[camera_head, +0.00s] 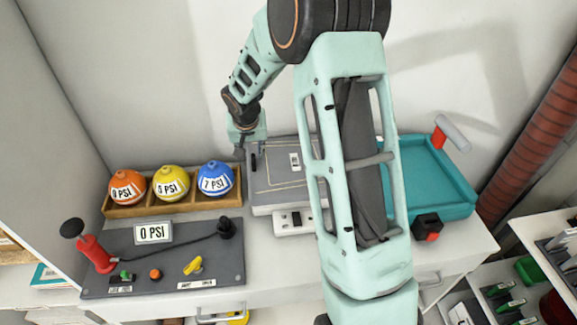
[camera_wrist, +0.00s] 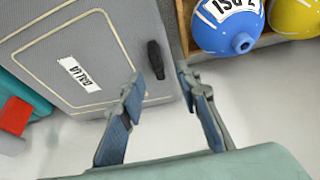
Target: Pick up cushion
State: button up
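No plainly cushion-shaped thing shows. The closest is a flat grey panel (camera_head: 273,180) with a pale outline and a white label, lying on the bench by the wall; I cannot tell if it is the cushion. It fills the upper left of the wrist view (camera_wrist: 55,55), with a small black handle (camera_wrist: 155,60) at its edge. My gripper (camera_wrist: 161,82) is open and empty, its fingertips near that handle, one on either side of it in the picture. I cannot tell the height gap. In the head view my gripper (camera_head: 246,143) is small, at the panel's left end; my arm hides the panel's right part.
A wooden tray (camera_head: 145,211) with orange, yellow and blue balls stands to the left. In front is a dark control board (camera_head: 160,262) with a red lever. A teal tray (camera_head: 440,178) is at the right. Shelving stands at the lower right, and a wall is behind.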

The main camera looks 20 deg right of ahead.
aim_at(253, 159)
jog(key=shift+x, duration=2.15)
jog(key=shift+s+d+f, duration=0.1)
jog(key=shift+s+d, duration=0.05)
jog(key=shift+s, duration=0.05)
grip_shut()
